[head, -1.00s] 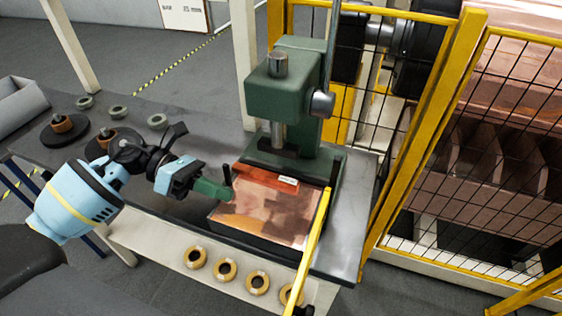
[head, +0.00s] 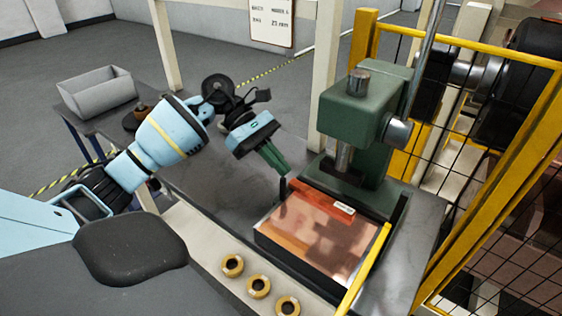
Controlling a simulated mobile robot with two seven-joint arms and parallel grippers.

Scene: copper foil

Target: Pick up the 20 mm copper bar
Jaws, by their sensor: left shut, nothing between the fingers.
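An orange-red copper bar (head: 316,198) with a small white label lies along the back edge of a copper-topped block (head: 318,238) at the foot of the green press. I cannot read a size on its label. My left gripper (head: 284,170), with green fingers, is shut and empty. In the picture it is just above and left of the bar's left end, near a thin dark upright post. It appears apart from the bar, though the gap in depth is hard to judge. My right gripper is not in view.
The green press (head: 368,110) stands behind the bar. A yellow bar (head: 363,270) runs along the block's right side. Yellow-framed mesh fencing (head: 480,190) closes off the right. Brass rings (head: 232,265) lie in front; a grey bin (head: 97,95) stands far left. A sign (head: 272,22) hangs behind.

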